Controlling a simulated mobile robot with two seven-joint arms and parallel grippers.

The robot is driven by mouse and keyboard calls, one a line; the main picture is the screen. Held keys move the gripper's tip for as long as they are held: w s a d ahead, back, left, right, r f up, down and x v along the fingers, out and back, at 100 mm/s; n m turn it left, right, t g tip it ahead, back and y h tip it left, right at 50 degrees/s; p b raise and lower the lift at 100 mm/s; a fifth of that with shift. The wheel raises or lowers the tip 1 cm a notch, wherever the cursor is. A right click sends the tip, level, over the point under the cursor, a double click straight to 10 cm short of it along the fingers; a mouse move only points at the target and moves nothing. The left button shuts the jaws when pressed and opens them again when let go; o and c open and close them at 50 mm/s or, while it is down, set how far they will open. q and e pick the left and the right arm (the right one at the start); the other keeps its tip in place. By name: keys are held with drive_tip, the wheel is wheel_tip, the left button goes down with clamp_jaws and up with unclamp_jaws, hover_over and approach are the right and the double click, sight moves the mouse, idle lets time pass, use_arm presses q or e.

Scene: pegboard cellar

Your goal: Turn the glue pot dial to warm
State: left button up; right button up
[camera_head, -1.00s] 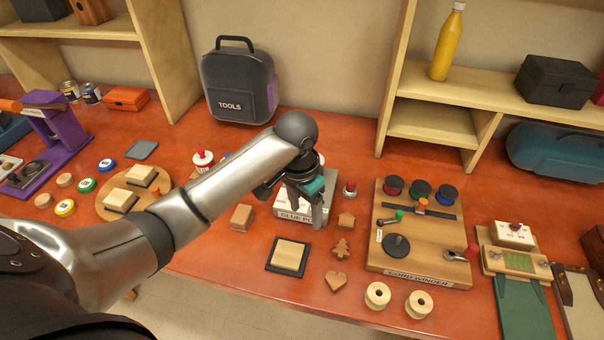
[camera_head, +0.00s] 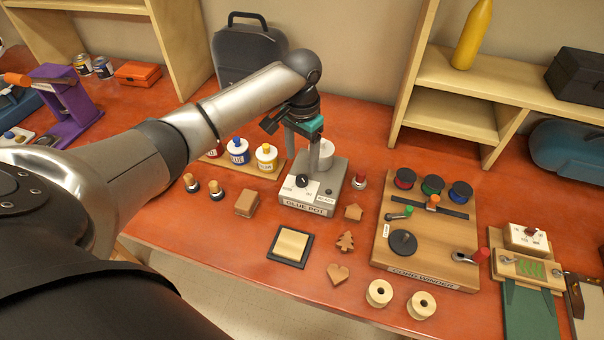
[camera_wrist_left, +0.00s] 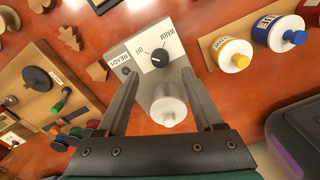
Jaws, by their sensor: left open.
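The glue pot (camera_head: 328,194) is a grey box with a white labelled panel, a black dial (camera_head: 302,181) and a white pot (camera_head: 325,160) behind the dial. In the left wrist view, the black dial (camera_wrist_left: 159,56) lies beyond my fingertips, with WARM printed on its right and READY near the left corner. I cannot tell exactly where the dial points. My left gripper (camera_head: 302,160) is open and empty, pointing down above the glue pot; its fingers partly hide the white pot. In the wrist view its fingers (camera_wrist_left: 159,84) stand either side of the white pot. My right gripper is out of view.
Glue jars (camera_head: 238,152) stand left of the pot and a red-topped button (camera_head: 360,181) right of it. The cord winder board (camera_head: 385,251) is further right. Wooden shapes (camera_head: 345,241) and a square tile on a dark pad (camera_head: 290,245) lie in front.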

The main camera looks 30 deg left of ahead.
sight(302, 178)
use_arm(q)
wheel_tip(302, 178, down, 7)
drive_tip(key=shift+r+b, duration=0.15)
drive_tip(key=shift+b, duration=0.15)
clamp_jaws()
idle(0.5)
